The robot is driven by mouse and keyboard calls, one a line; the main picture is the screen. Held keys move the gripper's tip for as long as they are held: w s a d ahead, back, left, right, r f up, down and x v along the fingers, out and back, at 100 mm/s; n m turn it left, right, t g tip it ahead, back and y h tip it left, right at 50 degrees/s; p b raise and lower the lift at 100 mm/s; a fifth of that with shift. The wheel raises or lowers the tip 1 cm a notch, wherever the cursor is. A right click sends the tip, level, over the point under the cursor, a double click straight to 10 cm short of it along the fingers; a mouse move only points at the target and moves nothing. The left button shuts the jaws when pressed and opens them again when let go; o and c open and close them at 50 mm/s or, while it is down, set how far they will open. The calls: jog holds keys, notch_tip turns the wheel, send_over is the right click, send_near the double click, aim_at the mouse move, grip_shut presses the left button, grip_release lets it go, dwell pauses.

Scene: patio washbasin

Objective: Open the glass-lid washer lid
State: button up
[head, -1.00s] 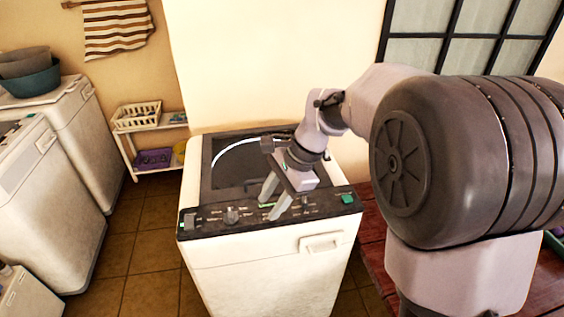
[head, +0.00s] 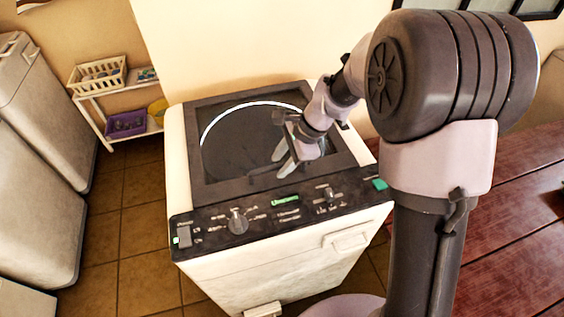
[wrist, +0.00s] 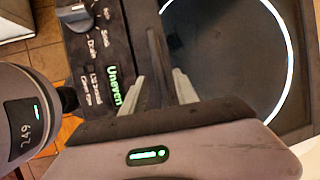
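The white top-loading washer (head: 285,262) stands in the middle of the head view, with a black control panel (head: 262,216) along its front. Its dark glass lid (head: 233,150), showing a bright white ring, looks shut and flat in its frame. My gripper (head: 279,166) is over the front right part of the lid, fingers apart and nothing between them. In the wrist view my gripper (wrist: 152,65) reaches over the border between the panel (wrist: 105,60) and the lid (wrist: 225,50). I cannot tell whether a fingertip touches the lid.
White appliances (head: 38,130) stand at the left. A shelf (head: 97,112) with a white basket (head: 98,74) and a purple basket (head: 126,124) is behind them. A red wooden table (head: 520,225) is at the right. Tiled floor (head: 142,240) is clear left of the washer.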

jog(key=shift+c, duration=0.3)
jog(key=shift+w, duration=0.1)
grip_shut()
dwell(0.9)
